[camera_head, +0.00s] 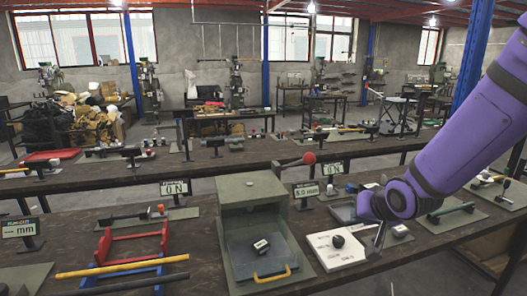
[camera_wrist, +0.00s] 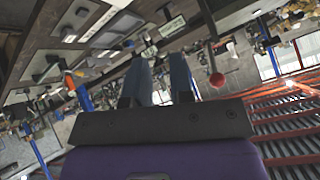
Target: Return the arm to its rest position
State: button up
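My purple arm (camera_head: 455,150) reaches in from the right, over the right part of the front workbench (camera_head: 350,280). In the head view its wrist end is low over the bench, beside a white card; the fingers are hard to make out there. In the wrist view my gripper (camera_wrist: 160,80) shows two dark fingers side by side with a gap between them. Nothing is held between them. The wrist picture is tilted, with the red roof beams at lower right and bench items at upper left.
A green box press (camera_head: 250,190) with a yellow-handled tray stands mid-bench. A white card (camera_head: 335,248) lies right of it. A red-ball lever (camera_head: 309,158) rises behind; a red ball (camera_wrist: 217,80) shows in the wrist view. Red and blue racks (camera_head: 135,243) stand left. Display signs line the bench.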

jog(key=s+d+r+n+g+h, duration=0.1)
jog(key=s+d+r, duration=0.2)
jog(key=s+r, duration=0.5)
jog(key=s+d+r+g, duration=0.2)
jog(key=s+r, duration=0.6)
jog(key=s, duration=0.7)
jog(key=shift+s+d+r+n+h, duration=0.3)
jog(key=shift+d+r+n+h, duration=0.1)
jog(key=shift+d, duration=0.5)
